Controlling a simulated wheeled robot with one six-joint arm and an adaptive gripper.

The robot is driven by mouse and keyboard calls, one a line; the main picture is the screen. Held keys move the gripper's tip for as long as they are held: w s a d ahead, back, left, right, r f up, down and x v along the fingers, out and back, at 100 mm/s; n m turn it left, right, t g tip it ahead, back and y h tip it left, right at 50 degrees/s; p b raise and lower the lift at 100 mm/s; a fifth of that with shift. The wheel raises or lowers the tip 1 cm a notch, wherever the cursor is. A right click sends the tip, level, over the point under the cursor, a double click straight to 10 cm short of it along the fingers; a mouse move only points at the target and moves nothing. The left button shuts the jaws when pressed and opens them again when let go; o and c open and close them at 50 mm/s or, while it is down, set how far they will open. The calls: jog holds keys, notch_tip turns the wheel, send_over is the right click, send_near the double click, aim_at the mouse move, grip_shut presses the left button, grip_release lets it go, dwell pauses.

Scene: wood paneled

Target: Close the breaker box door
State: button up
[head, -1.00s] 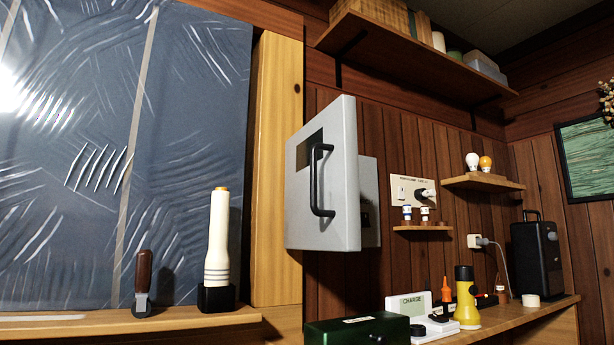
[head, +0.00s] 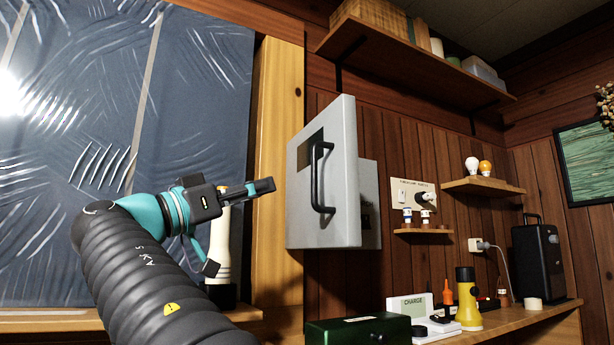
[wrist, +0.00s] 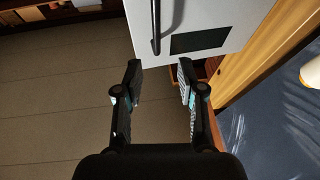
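The breaker box door (head: 338,215) is a light grey panel standing open from the wood wall, with a black bar handle (head: 316,178) and a dark window near its upper left. Part of the box (head: 370,200) shows behind it. My gripper (head: 268,187) is just left of the door at handle height, apart from it. In the wrist view my gripper (wrist: 158,75) is open and empty, fingers spread. The door (wrist: 215,12) lies ahead of the fingertips there, with the handle (wrist: 156,25) running up out of frame between the finger lines.
A wooden post (head: 278,150) stands behind my gripper. A cream torch-like cylinder (head: 220,245) stands on the left ledge, partly behind my arm. A green box (head: 358,330), a yellow flashlight (head: 466,300) and a charger (head: 411,306) sit below the door. A shelf (head: 415,58) is above.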

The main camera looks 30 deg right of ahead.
notch_tip(320, 180, up, 6)
jog(key=p, duration=0.2)
send_over(314, 206)
jog(key=shift+w+d+f+m+g, duration=0.1)
jog(key=shift+w+d+m+g, duration=0.1)
jog(key=shift+w+m+g, duration=0.15)
jog(key=shift+h, duration=0.3)
grip_shut()
